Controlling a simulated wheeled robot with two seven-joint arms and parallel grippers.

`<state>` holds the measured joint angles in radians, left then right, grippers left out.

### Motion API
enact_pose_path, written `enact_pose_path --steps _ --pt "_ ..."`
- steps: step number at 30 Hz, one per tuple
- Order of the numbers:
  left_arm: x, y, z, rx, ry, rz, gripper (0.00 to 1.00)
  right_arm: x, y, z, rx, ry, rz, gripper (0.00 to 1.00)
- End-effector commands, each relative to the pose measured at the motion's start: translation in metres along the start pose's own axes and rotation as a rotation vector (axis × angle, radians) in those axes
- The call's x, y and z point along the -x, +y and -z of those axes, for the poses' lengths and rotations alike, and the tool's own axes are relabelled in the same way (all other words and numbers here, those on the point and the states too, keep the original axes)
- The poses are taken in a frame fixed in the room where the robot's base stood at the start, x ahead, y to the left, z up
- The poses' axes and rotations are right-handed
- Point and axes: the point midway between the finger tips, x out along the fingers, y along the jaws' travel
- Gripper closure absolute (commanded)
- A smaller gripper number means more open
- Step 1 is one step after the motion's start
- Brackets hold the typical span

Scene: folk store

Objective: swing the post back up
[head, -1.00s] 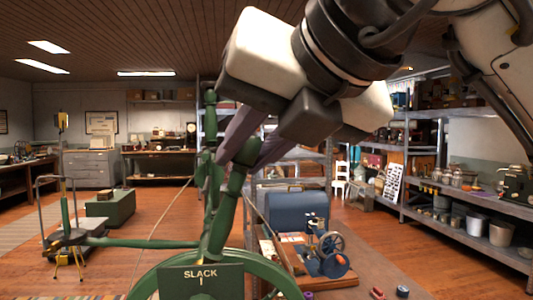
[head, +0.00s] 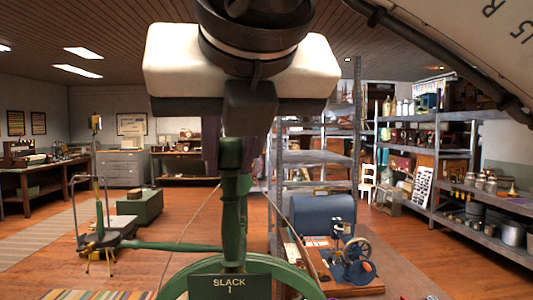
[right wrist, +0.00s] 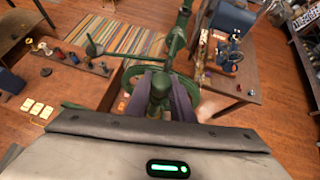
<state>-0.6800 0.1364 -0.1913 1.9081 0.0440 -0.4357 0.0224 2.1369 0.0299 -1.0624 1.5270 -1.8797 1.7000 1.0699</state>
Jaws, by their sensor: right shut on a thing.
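The green turned post (head: 231,195) stands close to upright in the head view, above a green wheel (head: 185,283) and a dark plate (head: 229,287) lettered "SLACK 1". My right gripper (head: 232,145) is at the post's top, its wrist above it. In the right wrist view the purple fingers (right wrist: 160,98) are shut on the rounded green post top (right wrist: 160,84), one finger on each side. The wrist hides the uppermost part of the post in the head view. A second post may be hidden behind it. My left gripper is not in view.
A wooden board with a small blue wheeled machine (head: 350,252) and a blue case (head: 322,216) lie to the right. A green horizontal bar (head: 165,246) runs left to a stand (head: 100,238). Metal shelves (head: 425,125) stand at the right. Wooden floor is open at the left.

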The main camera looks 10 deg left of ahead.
Motion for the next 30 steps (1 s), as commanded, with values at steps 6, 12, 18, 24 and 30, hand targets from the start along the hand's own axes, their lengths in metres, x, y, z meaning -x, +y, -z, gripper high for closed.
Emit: enact_pose_path --steps 6,12,18,24,30 --pt "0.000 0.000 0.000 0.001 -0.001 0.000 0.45 0.000 0.002 0.001 0.008 0.001 -0.003 0.66" --pt "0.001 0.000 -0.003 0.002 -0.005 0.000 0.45 0.000 0.001 0.001 0.005 0.001 -0.003 0.61" --pt "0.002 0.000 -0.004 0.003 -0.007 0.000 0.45 0.003 0.001 -0.004 0.002 0.000 -0.002 0.61" --pt "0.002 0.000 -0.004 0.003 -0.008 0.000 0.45 0.022 0.001 -0.030 0.000 -0.003 -0.001 0.61" --pt "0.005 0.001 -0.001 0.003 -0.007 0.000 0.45 0.045 0.001 -0.061 0.001 -0.001 -0.002 0.61"
